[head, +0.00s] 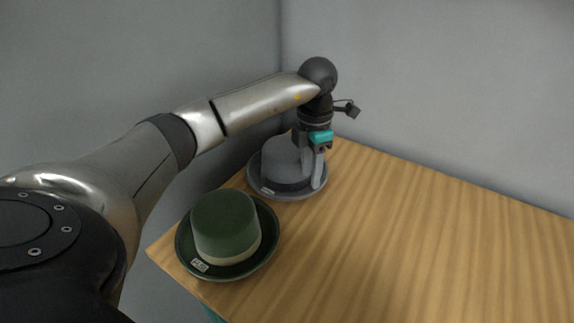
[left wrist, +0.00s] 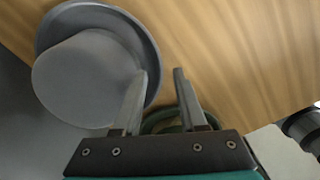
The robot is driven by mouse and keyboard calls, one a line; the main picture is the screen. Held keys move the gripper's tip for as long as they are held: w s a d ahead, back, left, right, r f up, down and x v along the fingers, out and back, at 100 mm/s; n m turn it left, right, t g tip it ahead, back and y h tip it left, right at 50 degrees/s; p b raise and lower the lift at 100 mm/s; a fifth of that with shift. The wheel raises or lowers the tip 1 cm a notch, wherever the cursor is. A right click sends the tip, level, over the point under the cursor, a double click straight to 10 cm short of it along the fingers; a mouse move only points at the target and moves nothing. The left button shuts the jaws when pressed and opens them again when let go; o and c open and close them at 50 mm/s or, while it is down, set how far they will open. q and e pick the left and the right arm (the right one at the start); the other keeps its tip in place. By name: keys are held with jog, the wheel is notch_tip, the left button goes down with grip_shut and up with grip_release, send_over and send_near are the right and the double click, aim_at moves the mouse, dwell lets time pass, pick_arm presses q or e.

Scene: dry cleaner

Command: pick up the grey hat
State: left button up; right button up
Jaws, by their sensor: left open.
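The grey hat (head: 282,161) sits brim down near the back left corner of the wooden table. My left gripper (head: 314,172) points down at the right side of its brim and is open and empty. In the left wrist view the grey hat (left wrist: 84,75) fills the upper left. One finger of the left gripper (left wrist: 161,74) overlaps the hat's brim and crown edge there. The other finger is over bare wood beyond the brim. I cannot tell whether a finger touches the hat. My right gripper is not in view.
A green hat (head: 224,226) with a pale band and a small tag lies in front of the grey one, close to the table's left edge. The table (head: 420,235) is clear to the right. Grey walls (head: 420,75) stand close behind and left.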

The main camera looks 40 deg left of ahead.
pick_arm(q)
jog(key=shift+s+f+b, duration=0.15)
jog(key=shift+f+b, duration=0.7)
jog(key=shift+f, duration=1.8)
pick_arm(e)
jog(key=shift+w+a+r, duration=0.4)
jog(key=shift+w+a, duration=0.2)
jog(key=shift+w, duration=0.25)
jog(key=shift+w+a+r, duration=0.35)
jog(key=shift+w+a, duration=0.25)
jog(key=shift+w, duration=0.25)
pick_arm(q)
jog(key=shift+c, duration=0.3)
grip_shut()
